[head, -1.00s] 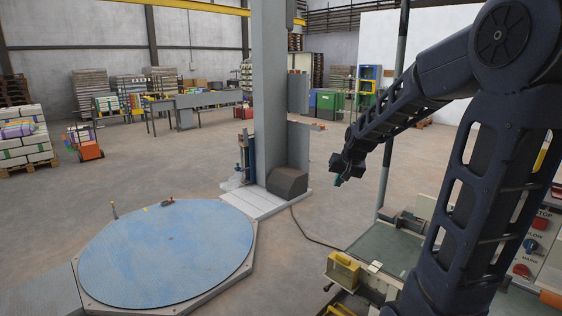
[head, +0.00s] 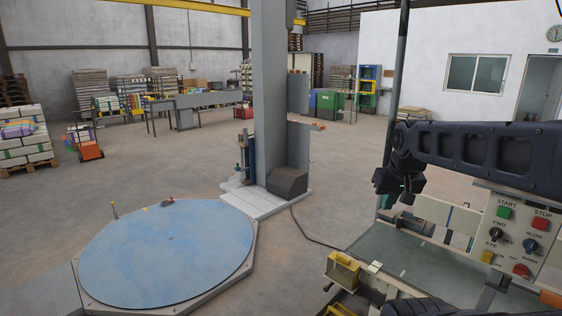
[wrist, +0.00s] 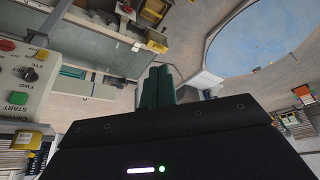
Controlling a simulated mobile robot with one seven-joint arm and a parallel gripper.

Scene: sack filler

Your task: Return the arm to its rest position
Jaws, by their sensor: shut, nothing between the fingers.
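My gripper (head: 388,201) hangs at the right of the head view, at the end of my dark arm, in front of the conveyor machine. Its green fingers are small and partly dark there. In the wrist view the two green fingers (wrist: 158,87) stand side by side, pressed together, with nothing between them. My forearm runs nearly level to the right, above the control panel (head: 515,240) with its START and STOP buttons. The gripper touches nothing that I can see.
The conveyor bed (head: 415,262) and a yellow block (head: 343,270) lie below my arm. A round blue turntable (head: 165,255) is at the left, with a grey column (head: 270,100) behind it. A thin dark post (head: 397,90) stands close behind the gripper. Open floor lies between.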

